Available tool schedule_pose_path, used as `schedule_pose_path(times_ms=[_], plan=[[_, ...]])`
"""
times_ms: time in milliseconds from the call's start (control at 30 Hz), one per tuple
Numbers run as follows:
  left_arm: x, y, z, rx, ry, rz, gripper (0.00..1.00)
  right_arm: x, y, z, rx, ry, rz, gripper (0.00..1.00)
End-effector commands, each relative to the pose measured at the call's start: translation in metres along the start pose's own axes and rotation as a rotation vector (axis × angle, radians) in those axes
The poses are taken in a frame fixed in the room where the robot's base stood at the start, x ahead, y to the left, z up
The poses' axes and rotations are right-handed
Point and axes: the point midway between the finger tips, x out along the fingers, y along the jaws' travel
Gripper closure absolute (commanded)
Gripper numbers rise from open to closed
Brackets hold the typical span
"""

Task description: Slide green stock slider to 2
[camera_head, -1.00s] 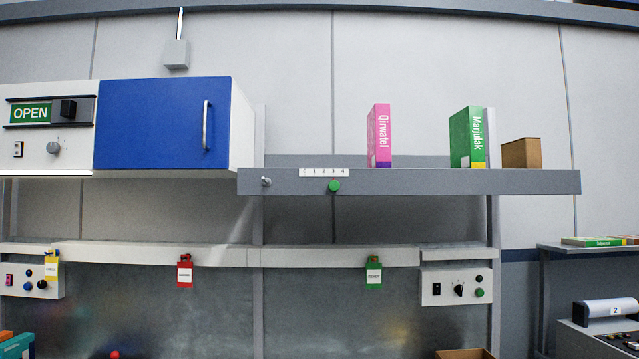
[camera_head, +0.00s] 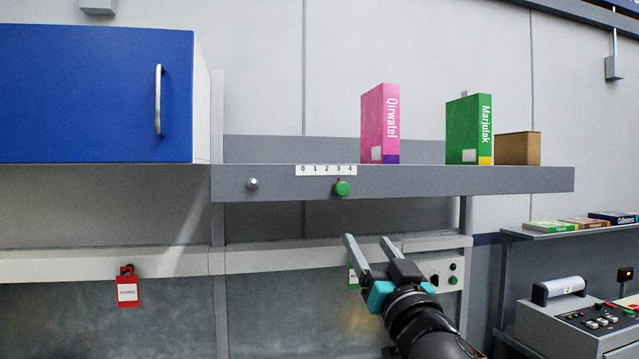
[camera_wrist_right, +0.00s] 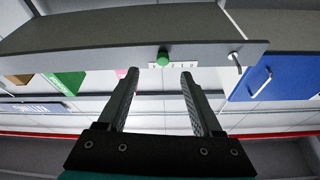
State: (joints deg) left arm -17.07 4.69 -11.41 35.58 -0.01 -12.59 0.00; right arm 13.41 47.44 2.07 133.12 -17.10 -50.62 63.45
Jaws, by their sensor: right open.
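The green stock slider (camera_head: 342,188) is a round knob on the front edge of the grey shelf (camera_head: 450,182). Its small red pointer stands about under the 3 of the white 0 to 4 scale (camera_head: 326,170). My right gripper (camera_head: 367,240) is open and empty, below and a little right of the knob in the head view. In the upside-down right wrist view the knob (camera_wrist_right: 163,58) shows just past the tips, between the two fingers (camera_wrist_right: 159,73), apart from them. My left gripper is not in view.
A silver knob (camera_head: 252,184) sits left on the same edge. A pink box (camera_head: 379,125), a green box (camera_head: 468,130) and a brown box (camera_head: 518,148) stand on the shelf. A blue cabinet door (camera_head: 95,95) is at the left. A rail (camera_head: 270,256) runs below.

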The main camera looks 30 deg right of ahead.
Motion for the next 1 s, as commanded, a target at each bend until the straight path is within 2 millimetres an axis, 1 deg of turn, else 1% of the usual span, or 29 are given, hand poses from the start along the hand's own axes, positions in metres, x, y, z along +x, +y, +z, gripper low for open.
schedule_pose_path(times_ms=[33, 100, 167, 267, 467, 700, 1000], plan=[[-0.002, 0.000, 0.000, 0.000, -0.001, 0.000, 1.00, -0.002, -0.004, -0.013, 0.007, 0.022, -0.008, 0.33], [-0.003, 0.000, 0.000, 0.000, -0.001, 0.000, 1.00, -0.003, -0.006, -0.021, 0.015, 0.037, -0.013, 0.33], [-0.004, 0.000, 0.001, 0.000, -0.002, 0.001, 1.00, -0.001, -0.007, -0.023, 0.017, 0.042, -0.014, 0.33], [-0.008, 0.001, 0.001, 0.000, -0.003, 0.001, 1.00, 0.008, -0.007, -0.024, 0.016, 0.041, -0.012, 0.33], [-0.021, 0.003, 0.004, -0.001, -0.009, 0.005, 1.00, 0.038, -0.007, -0.026, 0.016, 0.041, -0.013, 0.33], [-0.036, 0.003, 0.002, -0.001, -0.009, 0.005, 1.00, 0.075, -0.008, -0.027, 0.015, 0.040, -0.012, 0.33], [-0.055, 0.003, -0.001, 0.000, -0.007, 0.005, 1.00, 0.118, -0.008, -0.028, 0.016, 0.040, -0.011, 0.33]])
